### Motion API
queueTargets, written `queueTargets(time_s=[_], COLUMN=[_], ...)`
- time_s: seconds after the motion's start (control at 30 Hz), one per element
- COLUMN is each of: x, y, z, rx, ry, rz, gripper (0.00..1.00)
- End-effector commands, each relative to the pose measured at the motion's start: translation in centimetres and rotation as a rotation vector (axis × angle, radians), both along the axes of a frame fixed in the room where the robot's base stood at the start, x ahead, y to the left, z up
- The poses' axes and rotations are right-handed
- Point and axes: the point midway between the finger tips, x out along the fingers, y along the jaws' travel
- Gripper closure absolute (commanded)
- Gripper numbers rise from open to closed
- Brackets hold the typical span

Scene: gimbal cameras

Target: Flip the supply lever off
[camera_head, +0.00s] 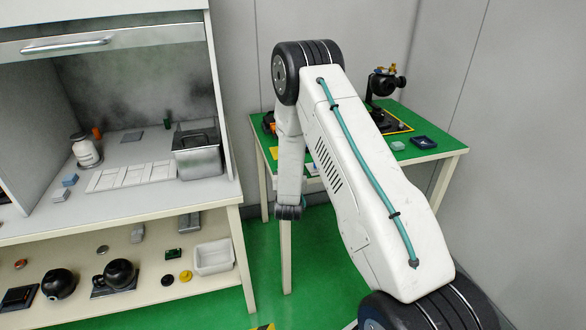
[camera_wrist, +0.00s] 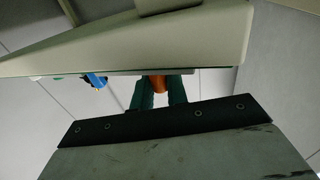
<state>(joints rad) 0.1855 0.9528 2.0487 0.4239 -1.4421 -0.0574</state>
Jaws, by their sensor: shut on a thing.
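In the wrist view, my gripper (camera_wrist: 159,98) shows as two dark green fingers with an orange piece (camera_wrist: 157,83) between them. The fingers are shut on this orange piece, and only a short part of it shows below a pale slab. Its shape does not tell me for certain that it is the supply lever. In the head view, my arm bends over the left side of the green-topped table and its lower link hangs down at the table's front left. My fingers cannot be made out there.
The pale slab (camera_wrist: 130,52) crosses the wrist view close above the fingers, with a blue object (camera_wrist: 95,80) at its left. In the head view, the green table (camera_head: 437,147) bears a black device (camera_head: 384,83). A workbench (camera_head: 135,207) with a hood stands at the left.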

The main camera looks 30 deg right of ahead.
Motion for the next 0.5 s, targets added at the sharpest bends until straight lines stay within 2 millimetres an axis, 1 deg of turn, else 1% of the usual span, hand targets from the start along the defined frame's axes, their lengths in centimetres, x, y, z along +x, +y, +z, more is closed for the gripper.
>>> queueTargets(time_s=[0.03,0.3,0.5], x=[0.27,0.61,0.82], y=[0.43,0.92,1.08], z=[0.06,0.02,0.07], rx=[0.0,0.0,0.001], ry=[-0.002,-0.002,-0.004], rz=[-0.035,-0.24,-0.342], gripper=[1.0,1.0,1.0])
